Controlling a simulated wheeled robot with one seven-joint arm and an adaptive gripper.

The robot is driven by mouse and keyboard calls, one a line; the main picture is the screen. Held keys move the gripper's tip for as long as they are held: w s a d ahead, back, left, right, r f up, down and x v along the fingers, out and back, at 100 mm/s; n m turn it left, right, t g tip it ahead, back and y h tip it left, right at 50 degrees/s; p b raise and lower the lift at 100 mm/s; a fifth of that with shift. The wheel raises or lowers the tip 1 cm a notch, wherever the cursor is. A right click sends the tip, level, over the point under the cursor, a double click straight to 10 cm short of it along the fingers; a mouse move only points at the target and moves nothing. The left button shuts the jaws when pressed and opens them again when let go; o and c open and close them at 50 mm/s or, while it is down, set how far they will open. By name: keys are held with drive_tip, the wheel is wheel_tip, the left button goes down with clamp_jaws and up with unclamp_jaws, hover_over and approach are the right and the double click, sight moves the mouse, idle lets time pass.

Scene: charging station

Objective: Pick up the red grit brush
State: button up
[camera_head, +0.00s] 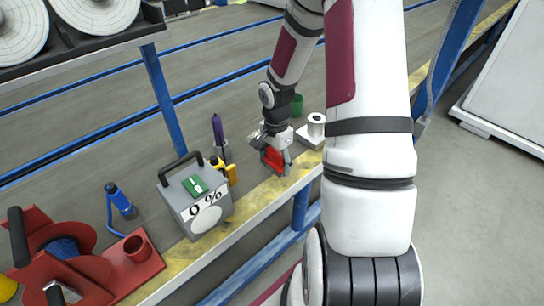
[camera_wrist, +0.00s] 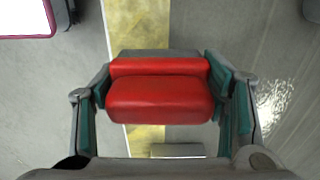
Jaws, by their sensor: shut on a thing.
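The red grit brush (camera_head: 273,158) is between the fingers of my gripper (camera_head: 272,150) near the yellow front edge of the shelf, right of the grey box. In the wrist view the brush (camera_wrist: 160,92) is a red block with a darker grey part behind it. The fingers of my gripper (camera_wrist: 162,100) close on its left and right ends. The grey floor and a yellow strip show beyond it. The head view is too small to tell how far the brush is above the shelf.
A grey box (camera_head: 208,207) with a green item on top stands left of my gripper. A purple-topped tool (camera_head: 217,128), a yellow bottle (camera_head: 217,165) and a blue bottle (camera_head: 121,200) stand nearby. A white roll (camera_head: 316,122) and a green cup (camera_head: 297,104) are close behind on the right.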

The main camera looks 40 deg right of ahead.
drive_tip(key=s+a+r+p, duration=0.1)
drive_tip(key=s+a, duration=0.2)
drive_tip(key=s, duration=0.9)
drive_tip(key=shift+s+a+r, duration=0.15)
drive_tip(key=shift+s+a, duration=0.1)
drive_tip(key=shift+a, duration=0.15)
drive_tip(key=shift+o, duration=1.4)
drive_tip(key=shift+w, duration=0.1)
drive_tip(key=shift+c, duration=0.5)
